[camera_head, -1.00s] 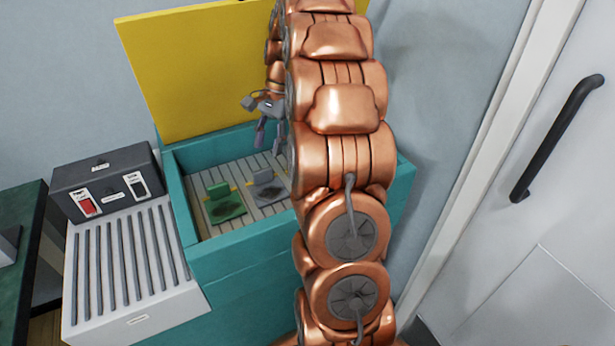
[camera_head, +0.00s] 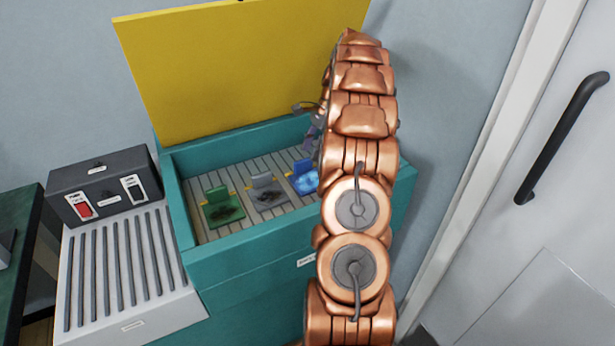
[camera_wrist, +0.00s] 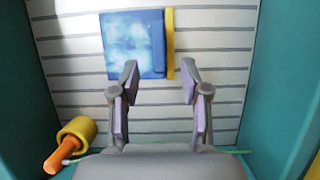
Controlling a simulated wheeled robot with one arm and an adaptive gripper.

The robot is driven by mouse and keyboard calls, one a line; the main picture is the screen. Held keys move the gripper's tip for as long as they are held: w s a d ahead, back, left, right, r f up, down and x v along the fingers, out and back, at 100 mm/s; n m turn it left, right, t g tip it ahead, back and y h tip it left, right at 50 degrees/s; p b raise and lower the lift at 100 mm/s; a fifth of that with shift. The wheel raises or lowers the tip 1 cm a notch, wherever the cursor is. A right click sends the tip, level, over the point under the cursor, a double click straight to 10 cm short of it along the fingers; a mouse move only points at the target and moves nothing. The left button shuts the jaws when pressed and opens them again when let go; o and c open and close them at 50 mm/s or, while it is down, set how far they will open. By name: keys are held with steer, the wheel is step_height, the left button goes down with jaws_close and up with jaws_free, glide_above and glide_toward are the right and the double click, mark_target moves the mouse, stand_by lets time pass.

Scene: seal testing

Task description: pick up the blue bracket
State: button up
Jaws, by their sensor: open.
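The blue bracket (camera_head: 305,178) stands in the teal box at the right end of a row of brackets, partly hidden by my arm in the head view. In the wrist view the blue bracket (camera_wrist: 134,45) shows as a blue plate with pale patches, a yellow strip along its right edge. My gripper (camera_wrist: 160,72) is open and empty, its two fingers apart. The fingertips lie just below the bracket in that picture, the left one overlapping its lower edge. In the head view my gripper (camera_head: 312,135) is mostly hidden behind my arm.
A green bracket (camera_head: 222,205) and a grey bracket (camera_head: 267,191) stand left of the blue one. The teal box (camera_head: 240,243) has walls around its slatted floor and a raised yellow lid (camera_head: 230,70). An orange-and-yellow object (camera_wrist: 70,143) lies at lower left in the wrist view.

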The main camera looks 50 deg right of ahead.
mark_target(305, 159)
steer(key=shift+w+a+f+p, duration=0.1)
steer(key=shift+a+f+p, duration=0.2)
steer(key=shift+a+f, duration=0.35)
steer(key=shift+p+x, duration=0.35)
steer(key=shift+x, duration=1.55)
steer(key=shift+c, duration=0.2)
jaws_close()
